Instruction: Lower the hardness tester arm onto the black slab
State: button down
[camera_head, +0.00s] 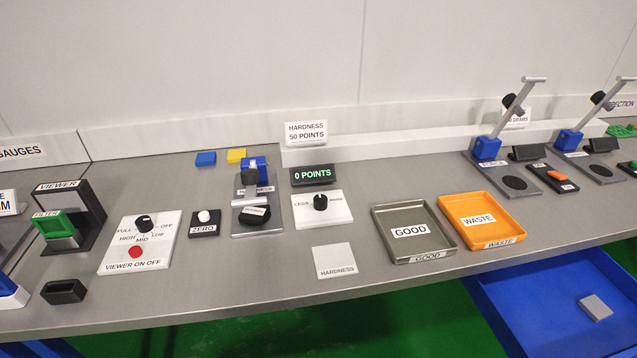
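The hardness tester (248,190) stands on the bench left of centre, with a blue block at its back and a grey base. Its arm (250,179) is short in this view and points toward me; I cannot tell its exact angle. My gripper is not in view.
A white knob panel (322,208) and a white HARDNESS plate (334,260) lie right of the tester. A black ZERO button box (204,223) is left. Grey GOOD (388,230) and orange WASTE (464,235) trays stand right. The bench front between the viewer panel and HARDNESS plate is clear.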

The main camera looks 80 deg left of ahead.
aim_at(249, 178)
jog(key=z, duration=0.05)
jog(key=k, duration=1.3)
jog(key=u, duration=1.35)
jog(key=i, duration=1)
